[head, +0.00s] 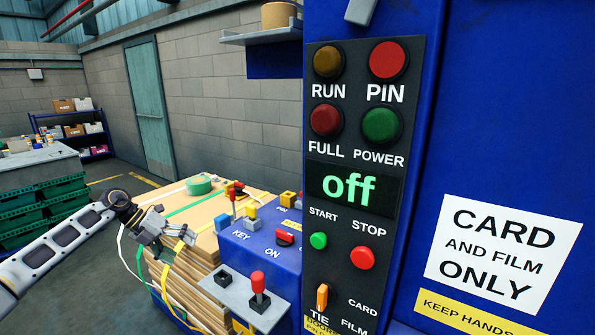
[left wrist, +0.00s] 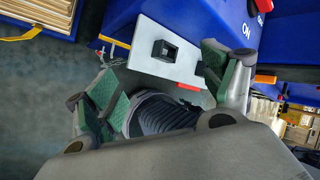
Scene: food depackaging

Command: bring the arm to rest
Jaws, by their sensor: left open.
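My left arm (head: 60,240) comes in from the left in the head view. Its gripper (head: 172,232) is over the near side of a strapped stack of flat brown board, left of the blue control box (head: 265,248). In the left wrist view the gripper (left wrist: 155,90) has its green-padded fingers spread, with nothing held between them. Beyond the fingers are a pale plate with a dark square socket (left wrist: 163,52) and a blue housing. My right gripper is in neither view.
A blue machine with a button panel (head: 362,190) fills the right; its display reads "off". A red-knobbed lever (head: 258,285) stands on a pale plate. A green tape roll (head: 199,185) lies on the board stack. Green crates (head: 45,205) stand at left. Floor is open behind.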

